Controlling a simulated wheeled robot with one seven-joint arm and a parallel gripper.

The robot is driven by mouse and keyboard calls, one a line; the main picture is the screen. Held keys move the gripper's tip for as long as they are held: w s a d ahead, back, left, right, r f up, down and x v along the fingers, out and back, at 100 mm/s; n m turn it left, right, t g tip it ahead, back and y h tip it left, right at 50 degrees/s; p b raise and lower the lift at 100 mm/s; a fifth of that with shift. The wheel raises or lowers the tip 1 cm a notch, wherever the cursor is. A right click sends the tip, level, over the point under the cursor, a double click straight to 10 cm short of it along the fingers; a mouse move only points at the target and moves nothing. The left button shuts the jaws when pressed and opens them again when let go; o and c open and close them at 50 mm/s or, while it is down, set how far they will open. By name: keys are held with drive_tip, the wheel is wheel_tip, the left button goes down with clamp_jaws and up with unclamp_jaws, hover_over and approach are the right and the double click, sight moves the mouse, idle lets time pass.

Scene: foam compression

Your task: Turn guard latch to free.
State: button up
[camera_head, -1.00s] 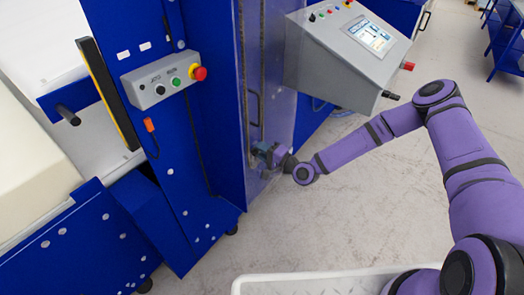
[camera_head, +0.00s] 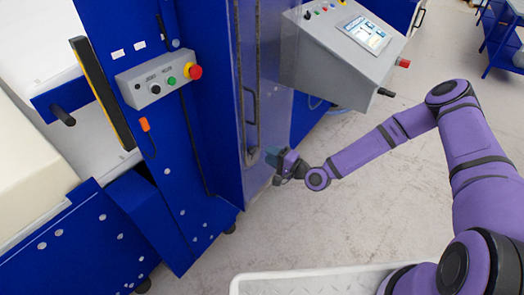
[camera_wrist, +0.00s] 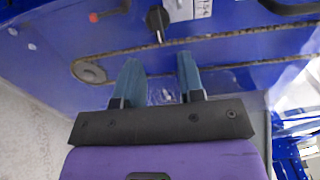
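My gripper (camera_head: 272,157) is beside the lower part of the clear guard panel (camera_head: 277,75) on the blue machine. In the wrist view its two blue-grey fingers (camera_wrist: 160,72) stand apart with nothing between them. Beyond the fingertips, a black knob with a pointed lever (camera_wrist: 157,22) sits on the blue surface near a small labelled plate (camera_wrist: 188,9). It may be the guard latch, but I cannot tell for sure. Its lever points down in the picture. The fingers do not touch it. In the head view I cannot make out the latch.
A long brown-edged loop (camera_wrist: 90,72) runs across the blue surface in the wrist view. A grey button box (camera_head: 158,82) with a red stop button is on the left blue column. A sloped console (camera_head: 335,50) stands behind the panel. The floor right of my gripper is clear.

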drive_tip(key=shift+v, duration=2.7)
drive_tip(key=w+d+r+n+g+h, duration=0.2)
drive_tip(key=d+r+n+g+h, duration=0.4)
drive_tip(key=d+r+n+h, duration=0.4)
drive_tip(key=s+d+r+m+h, duration=0.15)
drive_tip(key=d+r, duration=0.25)
drive_tip(key=r, duration=0.4)
drive_tip(key=s+d+r+n+h, duration=0.1)
drive_tip(key=s+d+r+h, duration=0.2)
drive_tip(key=r, duration=0.5)
drive_tip(key=s+d+r+m+h, duration=0.1)
drive_tip(key=s+d+r+m, duration=0.15)
drive_tip(key=s+r, duration=1.25)
drive_tip(key=s, duration=0.4)
drive_tip(key=s+r+y, duration=0.1)
drive_tip(key=s+r, duration=0.3)
drive_tip(key=s, duration=0.4)
drive_tip(key=shift+r+n, duration=0.35)
drive_tip(key=shift+n, duration=0.05)
